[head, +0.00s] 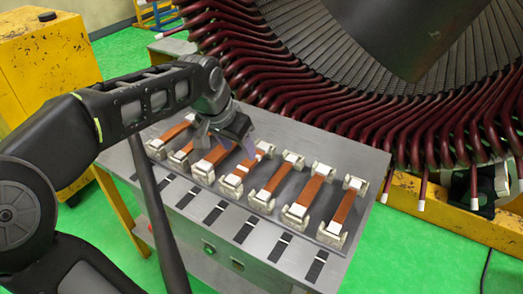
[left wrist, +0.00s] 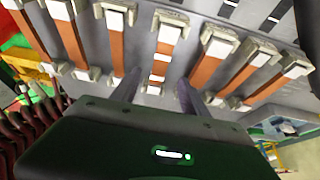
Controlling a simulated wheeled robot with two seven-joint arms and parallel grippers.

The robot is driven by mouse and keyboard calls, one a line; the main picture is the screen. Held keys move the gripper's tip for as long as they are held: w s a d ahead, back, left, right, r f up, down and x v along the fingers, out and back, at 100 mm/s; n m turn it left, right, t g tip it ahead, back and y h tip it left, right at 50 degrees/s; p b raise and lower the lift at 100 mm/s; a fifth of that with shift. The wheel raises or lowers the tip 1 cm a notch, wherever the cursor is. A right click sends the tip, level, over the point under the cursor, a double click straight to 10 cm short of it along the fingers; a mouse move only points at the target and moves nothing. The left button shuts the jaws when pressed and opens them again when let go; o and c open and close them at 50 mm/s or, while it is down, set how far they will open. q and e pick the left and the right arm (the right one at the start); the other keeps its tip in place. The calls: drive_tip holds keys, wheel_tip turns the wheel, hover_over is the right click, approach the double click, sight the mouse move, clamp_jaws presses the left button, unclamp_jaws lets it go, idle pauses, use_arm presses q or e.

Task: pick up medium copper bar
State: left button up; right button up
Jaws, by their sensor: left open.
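Several copper bars lie side by side in pale end holders on a grey metal table (head: 335,143). I cannot tell for sure which is the medium one. A bar with white bands (head: 238,175) lies mid-row; in the left wrist view this banded bar (left wrist: 160,62) shows between my two fingers. My left gripper (head: 234,146) is open and empty, pointing down over the row near the far end of that bar. Its fingers (left wrist: 157,90) appear apart from the bar. The gripper partly covers the neighbouring wider bar (head: 214,159). My right gripper is not in view.
The large stator with dark red coil ends (head: 330,105) stands just behind the table. A yellow cabinet (head: 45,65) is at the left. Other bars (head: 271,181) lie close on both sides of the gripper. Dark label strips (head: 243,233) line the table's front.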

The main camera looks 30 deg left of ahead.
sight(248, 163)
use_arm(q)
drive_tip(key=shift+s, duration=0.1)
drive_tip(key=shift+x, duration=1.25)
drive_tip(key=shift+w+p+x, duration=0.1)
drive_tip(key=shift+p+x, duration=0.1)
drive_tip(key=shift+x, duration=1.15)
drive_tip(key=shift+w+p+x, duration=0.15)
drive_tip(key=shift+p+x, duration=0.05)
drive_tip(key=shift+x, duration=1.15)
drive_tip(key=shift+s+r, duration=0.1)
drive_tip(key=shift+r, duration=0.05)
clamp_jaws()
drive_tip(key=shift+a, duration=0.1)
